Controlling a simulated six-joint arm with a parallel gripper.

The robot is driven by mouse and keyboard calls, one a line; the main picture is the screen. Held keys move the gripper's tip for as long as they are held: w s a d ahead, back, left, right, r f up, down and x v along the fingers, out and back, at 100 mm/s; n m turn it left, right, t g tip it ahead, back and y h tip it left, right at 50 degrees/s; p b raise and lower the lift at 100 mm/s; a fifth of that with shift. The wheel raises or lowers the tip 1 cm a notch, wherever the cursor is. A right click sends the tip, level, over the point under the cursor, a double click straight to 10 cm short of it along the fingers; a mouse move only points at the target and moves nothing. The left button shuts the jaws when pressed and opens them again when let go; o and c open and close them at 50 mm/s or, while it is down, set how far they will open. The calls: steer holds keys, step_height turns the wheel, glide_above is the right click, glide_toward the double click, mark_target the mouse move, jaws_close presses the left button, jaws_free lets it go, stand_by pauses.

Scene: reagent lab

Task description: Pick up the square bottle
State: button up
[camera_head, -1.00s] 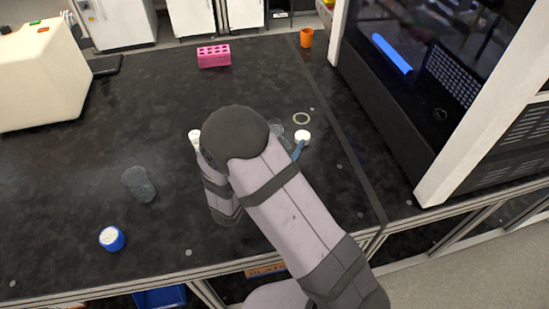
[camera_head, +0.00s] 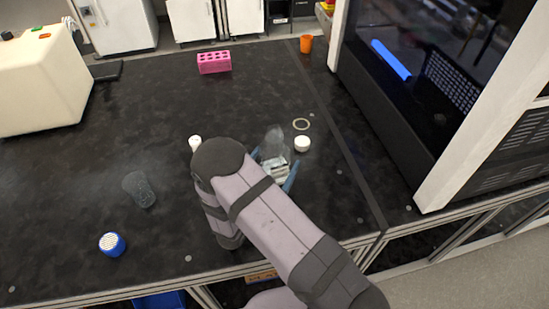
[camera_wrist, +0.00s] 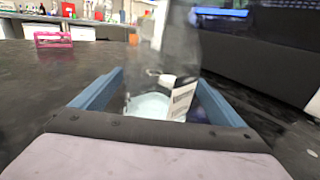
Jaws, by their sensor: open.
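A clear, see-through bottle (camera_head: 274,140) with a white label stands on the black bench just ahead of my gripper (camera_head: 273,166). I take it to be the square bottle; its exact shape is hard to tell. In the wrist view the clear bottle (camera_wrist: 162,75) shows between the two blue fingers of my gripper (camera_wrist: 160,80), with a pale base and a printed label. The fingers are apart, one on each side of it, and I cannot see either touching it. My arm hides part of the bench near it in the head view.
A white round cap (camera_head: 303,144) and a pale ring (camera_head: 301,124) lie close to the right of the bottle. A clear beaker (camera_head: 139,190) and a blue item (camera_head: 111,244) stand left. A pink rack (camera_head: 214,62) and an orange cup (camera_head: 306,43) are farther back.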

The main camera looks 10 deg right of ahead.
steer(key=shift+f, duration=0.15)
steer(key=shift+f, duration=0.2)
steer(key=shift+w+d, duration=0.15)
steer(key=shift+d, duration=0.05)
steer(key=shift+p+x, duration=0.85)
steer(key=shift+x, duration=1.4)
steer(key=shift+f, duration=0.15)
steer(key=shift+c, duration=0.3)
steer(key=c, duration=1.4)
steer(key=shift+r, duration=0.25)
steer(key=shift+r+b, duration=0.75)
steer(key=shift+r, duration=3.95)
steer(key=shift+r, duration=0.1)
